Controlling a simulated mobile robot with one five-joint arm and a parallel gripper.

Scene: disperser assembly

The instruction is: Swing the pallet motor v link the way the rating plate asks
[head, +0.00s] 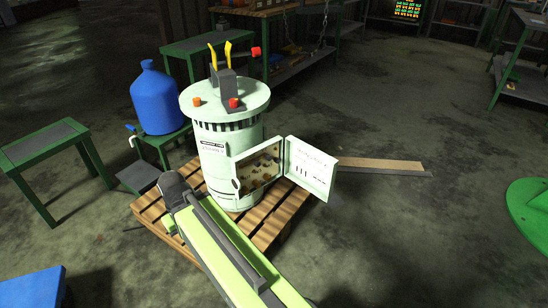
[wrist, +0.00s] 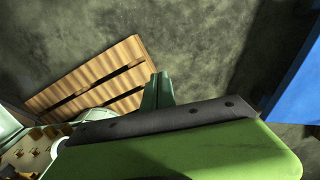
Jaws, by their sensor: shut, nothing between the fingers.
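The pallet motor (head: 212,165) is a pale green upright cylinder on a wooden pallet (head: 270,232). Its side box (head: 237,165) stands open, with brass-coloured pieces on a board (head: 262,168) inside. The v link is too small to pick out among them. The open door (head: 311,168) carries a printed sheet, and a small dark label (head: 212,144) sits on the motor's side; neither can be read. In the wrist view the board (wrist: 22,152) shows at the lower left.
A blue jug (head: 157,100) stands on a green stand behind the pallet. A green bench (head: 45,150) stands left, a blue box (head: 30,288) lower left. The wrist view also shows the pallet (wrist: 90,78) and blue box (wrist: 296,85). Floor right of the door is mostly clear.

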